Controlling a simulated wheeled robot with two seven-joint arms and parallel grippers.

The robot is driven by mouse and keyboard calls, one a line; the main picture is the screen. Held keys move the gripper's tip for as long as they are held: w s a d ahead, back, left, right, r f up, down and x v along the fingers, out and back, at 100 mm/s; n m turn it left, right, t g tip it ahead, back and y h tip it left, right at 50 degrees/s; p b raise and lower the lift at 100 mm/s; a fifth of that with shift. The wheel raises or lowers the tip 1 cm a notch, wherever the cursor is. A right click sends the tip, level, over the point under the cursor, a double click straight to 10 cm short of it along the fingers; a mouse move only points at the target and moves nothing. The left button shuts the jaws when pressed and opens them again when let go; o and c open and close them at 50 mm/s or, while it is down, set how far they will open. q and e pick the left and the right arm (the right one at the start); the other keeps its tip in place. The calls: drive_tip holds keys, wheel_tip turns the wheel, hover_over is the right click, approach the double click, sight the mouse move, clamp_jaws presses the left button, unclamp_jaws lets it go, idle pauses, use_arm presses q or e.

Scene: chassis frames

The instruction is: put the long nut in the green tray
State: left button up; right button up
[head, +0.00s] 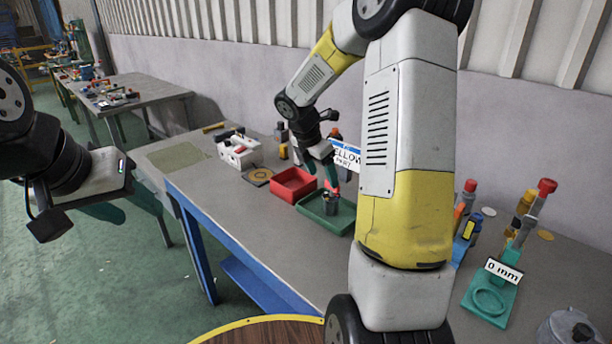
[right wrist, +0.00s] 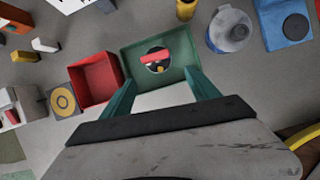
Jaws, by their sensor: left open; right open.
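The green tray (head: 344,224) sits on the workbench, and it also shows in the right wrist view (right wrist: 187,42). Inside it stands a small dark, cup-like thing (head: 330,205) with a red piece (right wrist: 155,58) at its top. I cannot tell whether the red piece is the long nut; no other nut is clearly visible. My right gripper (head: 322,170) is open above the tray, its green fingers (right wrist: 162,92) apart with nothing between them. My left gripper (head: 126,204) is open and empty, off the bench at the left.
A red tray (head: 292,185) stands beside the green tray. A white box (head: 239,151) is further left. Several bottles and a teal stand (head: 489,298) labelled "0 mm" are at the right. A flat green mat (head: 178,156) lies on the bench's left end, with bare bench in front.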

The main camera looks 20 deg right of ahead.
drive_tip(key=s+a+r+m+t+y, duration=0.1)
drive_tip(key=s+a+r+m+y, duration=0.1)
drive_tip(key=s+r+m, duration=0.3)
drive_tip(key=s+a+r+m+t+y, duration=0.1)
drive_tip(key=s+a+r+m, duration=0.3)
drive_tip(key=s+m, duration=0.6)
drive_tip(key=s+a+r+m+t+y, duration=0.2)
drive_tip(key=s+a+r+m, duration=0.3)
drive_tip(key=s, duration=0.6)
drive_tip(key=shift+r+m+y, duration=0.35)
drive_tip(key=shift+m+y, duration=0.15)
drive_tip(key=shift+m, duration=0.7)
